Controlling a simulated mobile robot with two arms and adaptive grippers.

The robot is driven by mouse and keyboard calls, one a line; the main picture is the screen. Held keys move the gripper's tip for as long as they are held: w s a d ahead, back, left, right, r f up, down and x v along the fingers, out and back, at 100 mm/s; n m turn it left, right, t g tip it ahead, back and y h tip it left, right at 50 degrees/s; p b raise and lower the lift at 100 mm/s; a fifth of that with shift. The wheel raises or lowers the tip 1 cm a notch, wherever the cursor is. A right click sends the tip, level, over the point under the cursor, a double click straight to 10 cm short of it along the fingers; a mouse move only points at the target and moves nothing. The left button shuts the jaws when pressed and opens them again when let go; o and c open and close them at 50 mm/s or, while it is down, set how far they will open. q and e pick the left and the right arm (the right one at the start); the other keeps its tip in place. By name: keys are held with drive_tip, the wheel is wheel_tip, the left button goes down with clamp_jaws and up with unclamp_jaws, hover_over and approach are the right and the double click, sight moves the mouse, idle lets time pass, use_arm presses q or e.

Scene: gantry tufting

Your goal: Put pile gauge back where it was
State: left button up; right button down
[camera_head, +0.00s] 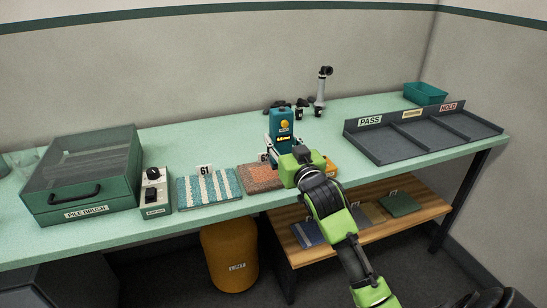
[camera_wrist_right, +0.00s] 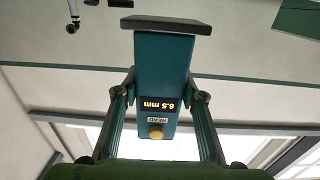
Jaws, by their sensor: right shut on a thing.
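The pile gauge (camera_head: 282,123) is a teal block with a yellow button and a small lit display. In the right wrist view the gauge (camera_wrist_right: 165,70) shows upside down, reads 6.5 mm and has a dark flat plate at one end. My right gripper (camera_head: 281,141) is shut on its sides, and both fingers of the gripper (camera_wrist_right: 163,88) show there. The gauge is upright over the bench, by the orange-brown carpet sample (camera_head: 258,178). I cannot tell whether its lower end touches anything. My left gripper is out of view.
The green bench (camera_head: 230,148) carries a pile brush box (camera_head: 85,170), a switch box (camera_head: 154,192), a striped sample (camera_head: 209,188) tagged 61, and a PASS/HOLD tray (camera_head: 366,143). A grey stand (camera_head: 320,92) and small dark items are behind the gauge. Bench between gauge and tray is clear.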

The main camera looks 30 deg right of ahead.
drive_tip(key=w+f, duration=0.2)
drive_tip(key=f, duration=0.1)
drive_tip(key=w+d+f+p, duration=0.1)
drive_tip(key=w+f, duration=0.2)
drive_tip(key=f, duration=0.2)
drive_tip(key=shift+w+d+f, duration=0.2)
drive_tip(key=shift+w+f, duration=0.1)
drive_tip(key=shift+w, duration=0.1)
drive_tip(key=shift+f, duration=0.15)
drive_tip(key=c, duration=1.3)
unclamp_jaws()
drive_tip(key=shift+s+f, duration=0.1)
drive_tip(key=shift+f, duration=0.05)
